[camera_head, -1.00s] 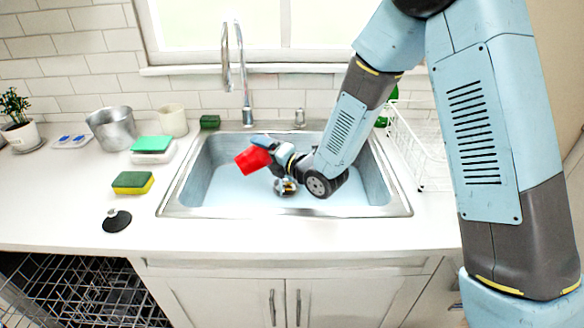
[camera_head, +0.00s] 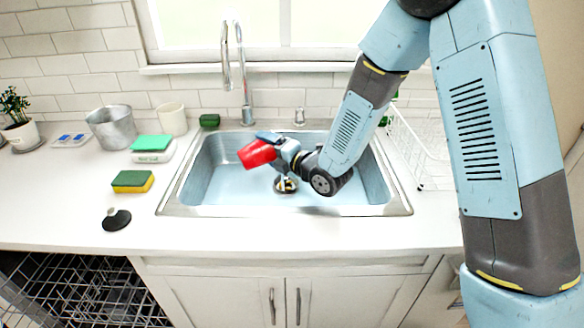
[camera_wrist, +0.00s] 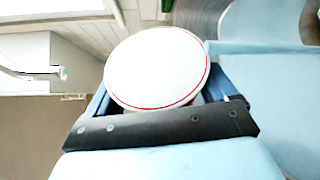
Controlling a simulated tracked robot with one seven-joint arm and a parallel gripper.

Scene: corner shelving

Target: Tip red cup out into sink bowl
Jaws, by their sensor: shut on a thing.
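The red cup (camera_head: 258,154) is held in the air over the sink bowl (camera_head: 213,178), tilted well over on its side toward the left. My gripper (camera_head: 272,143) is shut on the cup from its right side. In the wrist view, a round white face of the cup (camera_wrist: 157,68) with a thin red rim fills the space between the jaws. I cannot tell whether this is its mouth or base. No falling contents are visible. The drain (camera_head: 285,185) lies below and to the right of the cup.
The tap (camera_head: 246,85) rises behind the bowl. A green-yellow sponge (camera_head: 133,181), a black stopper (camera_head: 116,219), a metal pot (camera_head: 111,127) and a cream cup (camera_head: 172,119) stand on the left counter. A white dish rack (camera_head: 425,150) is right of the sink.

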